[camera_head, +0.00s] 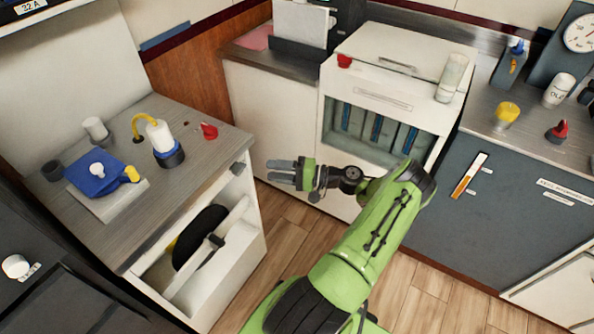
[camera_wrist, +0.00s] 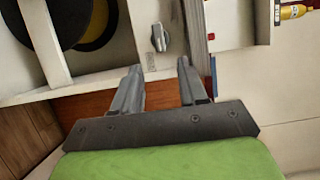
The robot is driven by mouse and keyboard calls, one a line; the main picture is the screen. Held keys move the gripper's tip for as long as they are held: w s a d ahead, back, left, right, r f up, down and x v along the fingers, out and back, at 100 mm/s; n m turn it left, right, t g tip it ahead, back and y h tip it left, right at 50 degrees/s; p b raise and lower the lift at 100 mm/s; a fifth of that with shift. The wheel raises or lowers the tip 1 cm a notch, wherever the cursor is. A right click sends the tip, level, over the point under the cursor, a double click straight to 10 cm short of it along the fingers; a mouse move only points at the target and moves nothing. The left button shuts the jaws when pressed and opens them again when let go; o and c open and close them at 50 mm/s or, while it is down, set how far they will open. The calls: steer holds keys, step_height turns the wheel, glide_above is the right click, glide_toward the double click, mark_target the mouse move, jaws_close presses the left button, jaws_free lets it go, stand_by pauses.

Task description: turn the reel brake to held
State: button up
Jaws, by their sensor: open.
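The black reel (camera_head: 200,235) sits inside the open-fronted white cabinet at the left. It also shows at the top left in the wrist view (camera_wrist: 55,22), with yellow behind it. A small grey turn knob (camera_wrist: 159,38) stands on the white panel beside the reel, with a small label by it; it seems to be the reel brake. My gripper (camera_head: 273,174) is open and empty, to the right of the cabinet. In the wrist view its fingertips (camera_wrist: 158,68) are apart, below the knob in the picture.
The counter (camera_head: 120,235) above the reel carries a white bottle (camera_head: 160,138), a blue block (camera_head: 95,172) and a red item (camera_head: 208,131). A white cabinet (camera_head: 340,90) with a glass front stands behind my gripper. Wooden floor (camera_head: 290,230) is free between the cabinets.

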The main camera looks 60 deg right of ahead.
steer(key=v, duration=0.8)
steer(key=w+a+r+n+g+p, duration=0.2)
steer(key=w+a+r+n+g, duration=0.15)
steer(key=a+r, duration=0.3)
steer(key=w+a+r+n+g+h+p, duration=0.1)
steer(key=w+a+r+n+g+p, duration=0.1)
steer(key=w+a+r+g, duration=0.4)
steer(key=w+a+r+n+g+p, duration=0.2)
steer(key=a+r+n+g, duration=0.15)
steer(key=a, duration=0.45)
steer(key=s+a+r+n+g+h+p, duration=0.1)
steer(key=s+a+r+n+h+p, duration=0.25)
steer(key=a+r, duration=0.7)
steer(key=s+a+r+t+h+p, duration=0.2)
steer(key=s+r, duration=0.5)
steer(key=s, duration=0.6)
steer(key=shift+s+a+r+n+t+h+p, duration=0.15)
steer(key=shift+a+r+n+t+h+p, duration=0.15)
steer(key=shift+a+n+t+h, duration=0.4)
